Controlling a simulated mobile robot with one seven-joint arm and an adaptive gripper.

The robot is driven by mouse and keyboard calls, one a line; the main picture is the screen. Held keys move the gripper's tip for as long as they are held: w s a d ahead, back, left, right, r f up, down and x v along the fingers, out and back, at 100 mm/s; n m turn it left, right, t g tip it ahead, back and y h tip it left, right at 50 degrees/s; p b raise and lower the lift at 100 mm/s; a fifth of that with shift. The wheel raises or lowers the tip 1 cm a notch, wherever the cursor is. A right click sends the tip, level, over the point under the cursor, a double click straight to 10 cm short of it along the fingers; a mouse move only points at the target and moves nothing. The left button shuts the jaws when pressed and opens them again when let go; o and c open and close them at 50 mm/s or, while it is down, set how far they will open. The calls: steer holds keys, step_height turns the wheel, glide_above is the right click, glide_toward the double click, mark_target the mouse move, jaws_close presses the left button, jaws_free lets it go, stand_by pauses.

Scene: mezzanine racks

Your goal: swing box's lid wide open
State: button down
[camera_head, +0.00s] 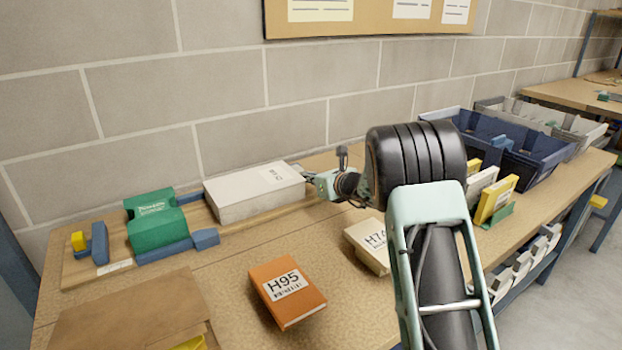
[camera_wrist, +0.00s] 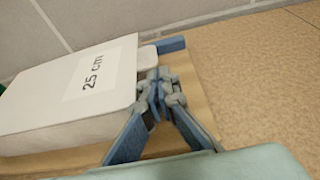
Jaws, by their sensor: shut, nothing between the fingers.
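A white box (camera_head: 250,192) lies on a wooden board at the back of the bench, against the wall. Its flat lid, labelled "25 cm", also shows in the wrist view (camera_wrist: 85,85) and looks down on the box. My gripper (camera_head: 311,178) is at the right end of the box. In the wrist view my gripper (camera_wrist: 157,92) has its blue fingertips together with nothing between them, close beside the lid's right edge. I cannot tell whether they touch the lid. The fingers hide part of that edge.
A green box (camera_head: 155,222) and blue pieces stand left of the white box. An orange H95 box (camera_head: 287,291) and a cream box (camera_head: 368,245) lie in front. Blue bins (camera_head: 545,165) stand at the right. The wall is close behind.

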steer(key=shift+r, duration=0.5)
steer(key=s+a+r+n+t+h+b, duration=0.1)
steer(key=s+a+r+n+b, duration=0.15)
steer(key=r, duration=0.45)
steer(key=s+a+r+n+t+h+b, duration=0.1)
steer(key=s+a+r+n+b, duration=0.2)
steer(key=r, duration=0.5)
steer(key=s+a+r+n+t+h+b, duration=0.1)
steer(key=a+r+n+b, duration=0.2)
steer(key=r, duration=0.4)
steer(key=s+a+r+n+t+p, duration=0.1)
steer(key=s+a+n, duration=0.3)
steer(key=a, duration=0.6)
steer(key=s+a+r+n+t+p, duration=0.2)
steer(key=s+a+r+n, duration=0.2)
steer(key=s+a, duration=0.4)
steer(key=shift+s+a+t, duration=0.25)
steer(key=shift+a+t, duration=0.05)
steer(key=shift+a, duration=0.6)
steer(key=shift+n, duration=0.25)
steer(key=shift+s+d+f, duration=0.1)
steer(key=shift+s, duration=0.05)
